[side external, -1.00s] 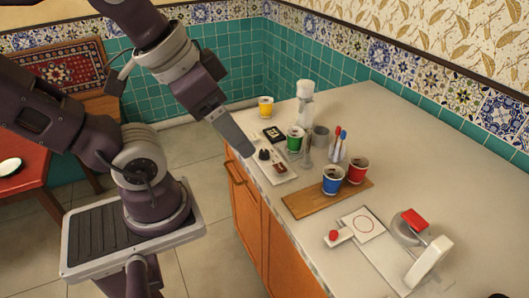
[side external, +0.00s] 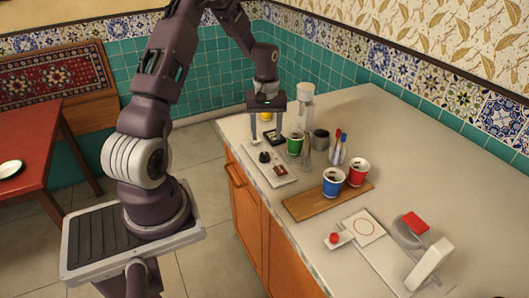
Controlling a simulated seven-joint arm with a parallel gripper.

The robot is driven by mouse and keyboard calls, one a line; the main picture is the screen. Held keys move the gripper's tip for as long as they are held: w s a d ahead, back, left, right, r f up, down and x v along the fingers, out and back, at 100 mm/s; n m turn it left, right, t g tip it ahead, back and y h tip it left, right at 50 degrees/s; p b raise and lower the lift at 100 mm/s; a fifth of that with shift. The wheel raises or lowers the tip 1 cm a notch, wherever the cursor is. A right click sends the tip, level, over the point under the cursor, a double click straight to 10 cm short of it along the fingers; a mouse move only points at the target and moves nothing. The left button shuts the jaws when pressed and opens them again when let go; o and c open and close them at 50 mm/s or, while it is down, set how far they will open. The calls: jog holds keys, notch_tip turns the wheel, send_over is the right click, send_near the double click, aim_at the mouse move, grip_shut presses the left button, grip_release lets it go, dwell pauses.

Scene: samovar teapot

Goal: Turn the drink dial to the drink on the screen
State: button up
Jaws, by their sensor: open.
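A pale control panel (side external: 277,181) lies on the counter near its left edge. A small dark knob (side external: 264,157), which looks like the drink dial, stands up from it. A dark square (side external: 275,137), which looks like the screen, is at the panel's far end; its content is too small to read. A brown-red part (side external: 280,170) sits at the panel's near end. My gripper (side external: 266,138) points down over the far part of the panel. Its two fingers are apart, with nothing seen between them. I cannot tell its exact height above the panel.
A green cup (side external: 295,143), a clear bottle (side external: 306,105) and a grey cup (side external: 320,139) stand close to the panel's right. A blue cup (side external: 334,183) and red cup (side external: 357,172) stand on a wooden board (side external: 305,206).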

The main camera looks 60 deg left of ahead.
aim_at(264, 154)
jog(key=f, duration=0.8)
jog(key=shift+s+a+f, duration=0.15)
jog(key=shift+a+f, duration=0.2)
grip_shut()
